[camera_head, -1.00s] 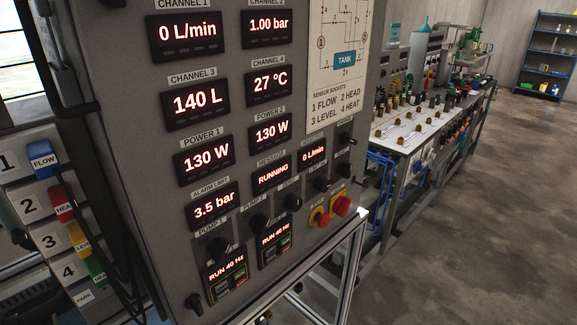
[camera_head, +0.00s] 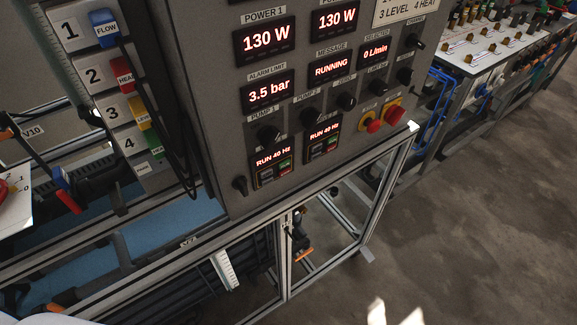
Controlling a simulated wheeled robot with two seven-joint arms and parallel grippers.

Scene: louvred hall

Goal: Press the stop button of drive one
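Drive one (camera_head: 272,167) is the left of two small black drive units low on the grey control panel (camera_head: 222,120), under the PUMP 1 label and knob. Its display reads RUN 40 Hz in red. Below the display are small keys, a green one (camera_head: 285,164) at the right and a dark reddish one (camera_head: 269,174) beside it; their lettering is too small to read. Drive two (camera_head: 323,143), to the right and slightly higher in the picture, also reads RUN 40 Hz. Neither of my grippers can be made out, and nothing touches the panel.
A red mushroom button (camera_head: 374,125) and a red knob (camera_head: 393,113) on yellow plates sit right of the drives. Black cables hang along the panel's left side. A metal frame (camera_head: 287,252) stands below. Open floor (camera_head: 480,230) lies at right, with bright patches at the bottom edge.

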